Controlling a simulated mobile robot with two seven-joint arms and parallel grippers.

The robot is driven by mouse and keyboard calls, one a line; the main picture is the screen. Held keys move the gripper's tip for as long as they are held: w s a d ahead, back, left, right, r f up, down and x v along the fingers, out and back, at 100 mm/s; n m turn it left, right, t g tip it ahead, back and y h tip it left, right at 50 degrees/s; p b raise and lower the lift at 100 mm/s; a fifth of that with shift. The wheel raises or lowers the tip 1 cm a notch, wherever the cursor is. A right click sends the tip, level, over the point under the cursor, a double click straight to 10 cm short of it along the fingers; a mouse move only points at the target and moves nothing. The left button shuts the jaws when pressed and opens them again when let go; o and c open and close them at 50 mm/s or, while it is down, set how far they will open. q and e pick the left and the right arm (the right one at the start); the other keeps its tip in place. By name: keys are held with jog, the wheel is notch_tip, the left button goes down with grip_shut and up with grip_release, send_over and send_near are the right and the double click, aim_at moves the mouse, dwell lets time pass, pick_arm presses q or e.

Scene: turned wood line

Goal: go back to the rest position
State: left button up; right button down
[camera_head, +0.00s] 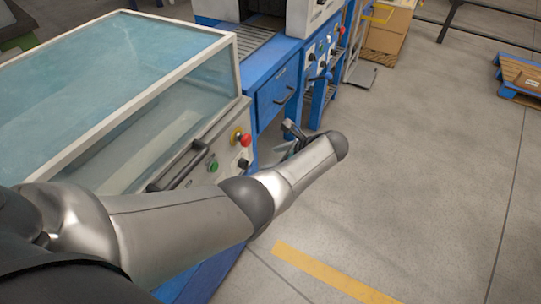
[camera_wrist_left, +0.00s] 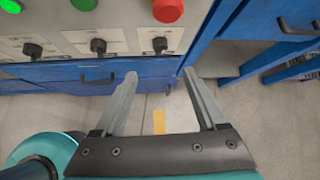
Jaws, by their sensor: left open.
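My left arm reaches in from the lower left in the head view, in front of the machine. My left gripper (camera_head: 291,140) is partly hidden behind the forearm, near the blue workbench. In the left wrist view the same gripper (camera_wrist_left: 162,92) is open. Its two fingers are spread apart with nothing between them, and bare floor shows beyond. My right gripper is in neither view.
A glass-covered machine (camera_head: 120,85) stands at left, with a red button (camera_head: 246,140) and a green button (camera_head: 213,165) on its panel. A blue workbench (camera_head: 275,90) adjoins it. A cardboard box (camera_head: 388,30) and a pallet (camera_head: 522,78) stand farther off. Floor at right is clear.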

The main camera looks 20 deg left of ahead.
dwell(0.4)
pick_arm(q)
jog(key=s+d+f+n+g+h, duration=0.1)
jog(key=s+f+n+h, duration=0.2)
jog(key=s+f, duration=0.85)
jog(key=s+d+f+n+h, duration=0.2)
jog(key=s+f+n+h, duration=0.1)
jog(key=s+f, duration=0.9)
jog(key=s+f+n+h, duration=0.1)
jog(key=s+f+n, duration=0.3)
jog(key=s, duration=0.7)
jog(key=s+f+n+h, duration=0.2)
jog(key=s+f+n, duration=0.2)
jog(key=s, duration=0.7)
jog(key=shift+s+a+n, duration=0.2)
jog(key=shift+s+n, duration=0.1)
jog(key=shift+n, duration=0.6)
